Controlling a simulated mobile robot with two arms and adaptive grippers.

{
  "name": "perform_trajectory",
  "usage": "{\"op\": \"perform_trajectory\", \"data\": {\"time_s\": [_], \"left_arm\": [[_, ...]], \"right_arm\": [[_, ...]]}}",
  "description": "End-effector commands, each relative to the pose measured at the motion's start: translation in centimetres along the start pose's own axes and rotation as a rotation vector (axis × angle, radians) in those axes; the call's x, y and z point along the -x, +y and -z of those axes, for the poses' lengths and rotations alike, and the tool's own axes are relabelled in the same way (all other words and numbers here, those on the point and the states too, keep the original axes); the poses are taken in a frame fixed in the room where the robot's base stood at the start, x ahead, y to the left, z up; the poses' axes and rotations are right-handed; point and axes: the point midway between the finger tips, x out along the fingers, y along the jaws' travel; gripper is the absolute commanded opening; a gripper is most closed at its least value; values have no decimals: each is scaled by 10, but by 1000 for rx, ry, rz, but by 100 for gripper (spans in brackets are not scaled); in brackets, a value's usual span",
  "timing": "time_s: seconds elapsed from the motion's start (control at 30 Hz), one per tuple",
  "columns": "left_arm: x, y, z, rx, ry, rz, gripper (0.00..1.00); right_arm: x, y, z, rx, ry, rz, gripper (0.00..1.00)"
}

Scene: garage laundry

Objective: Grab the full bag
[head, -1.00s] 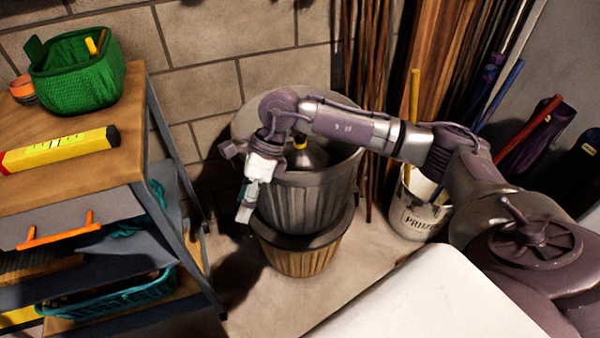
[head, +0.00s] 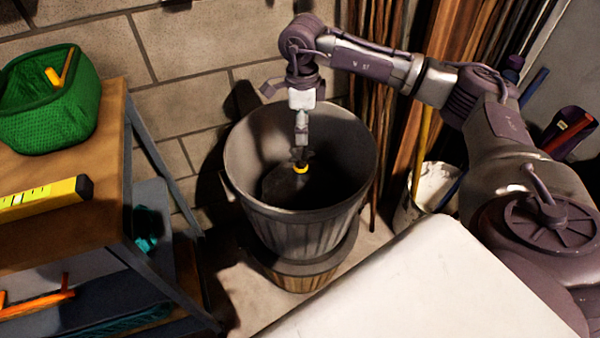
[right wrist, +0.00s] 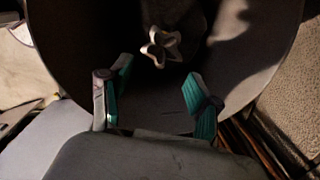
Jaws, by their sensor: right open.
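The full bag (head: 285,185) is dark, with a yellow tie (head: 300,168) around its gathered top. It sits inside a grey ribbed bin (head: 305,220). My right gripper (head: 301,145) points down over the bin, right above the tie. In the right wrist view the right gripper (right wrist: 155,88) is open, its two teal-padded fingers apart. The bag's star-shaped gathered top (right wrist: 161,46) lies beyond the fingertips, not between them. The lower part of the bag is in shadow. My left gripper is not in view.
A wooden-topped shelf unit (head: 112,190) stands left of the bin, bearing a green basket (head: 50,115) and a yellow level (head: 45,198). A white bucket (head: 437,180) and long boards (head: 410,120) stand to the right. A block wall is behind.

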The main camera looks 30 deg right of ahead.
Motion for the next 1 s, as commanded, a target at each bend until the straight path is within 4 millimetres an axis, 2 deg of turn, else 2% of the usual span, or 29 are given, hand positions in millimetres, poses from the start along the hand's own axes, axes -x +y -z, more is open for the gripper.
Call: {"op": "perform_trajectory", "data": {"time_s": [0.17,0.43,0.73,1.0], "left_arm": [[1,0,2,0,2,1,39],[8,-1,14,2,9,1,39],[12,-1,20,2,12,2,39],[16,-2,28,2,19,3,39]], "right_arm": [[-16,1,0,1,2,-3,62],[-68,1,0,1,1,-4,62],[-94,0,-1,1,0,-2,62],[-132,-1,-3,1,0,-3,62]]}}
